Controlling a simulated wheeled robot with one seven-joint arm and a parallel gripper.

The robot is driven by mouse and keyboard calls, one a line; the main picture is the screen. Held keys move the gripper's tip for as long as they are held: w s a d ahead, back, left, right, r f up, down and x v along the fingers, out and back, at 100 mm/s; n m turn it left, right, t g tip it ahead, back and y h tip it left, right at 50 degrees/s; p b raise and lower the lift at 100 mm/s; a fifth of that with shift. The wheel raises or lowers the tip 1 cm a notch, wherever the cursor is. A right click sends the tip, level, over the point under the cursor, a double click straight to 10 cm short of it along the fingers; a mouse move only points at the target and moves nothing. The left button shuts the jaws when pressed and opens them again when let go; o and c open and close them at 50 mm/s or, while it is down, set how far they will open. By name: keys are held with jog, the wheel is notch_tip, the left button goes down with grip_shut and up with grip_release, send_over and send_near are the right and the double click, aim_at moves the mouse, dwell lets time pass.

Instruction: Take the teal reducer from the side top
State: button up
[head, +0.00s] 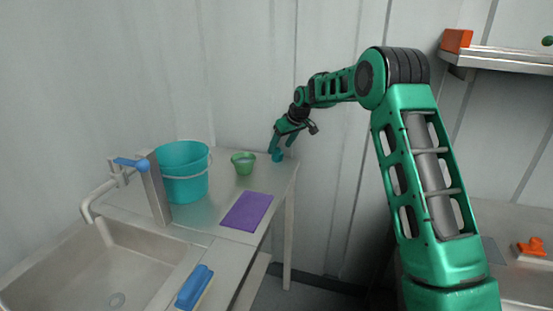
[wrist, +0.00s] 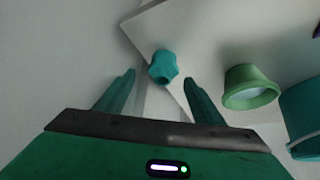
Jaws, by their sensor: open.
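The small teal reducer (head: 277,156) sits near the back right corner of the side top (head: 222,187). In the wrist view the reducer (wrist: 163,67) is a lobed teal piece close to the top's edge. My gripper (head: 281,148) is above it, pointing down. In the wrist view my gripper (wrist: 160,76) is open, with one finger on each side of the reducer's line. The fingers look apart from the reducer; how high they are above it I cannot tell exactly.
A green cup (head: 243,163) stands left of the reducer, with a teal bucket (head: 183,172) further left. A purple mat (head: 247,211) lies in front. A sink (head: 100,265) with a tap and a blue brush (head: 195,287) are nearer. A wall shelf (head: 510,60) is at right.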

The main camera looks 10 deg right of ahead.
aim_at(278, 149)
jog(key=x, duration=0.4)
jog(key=shift+a+r, duration=0.1)
jog(key=shift+a, duration=0.05)
jog(key=c, duration=1.1)
jog(key=shift+r, duration=0.1)
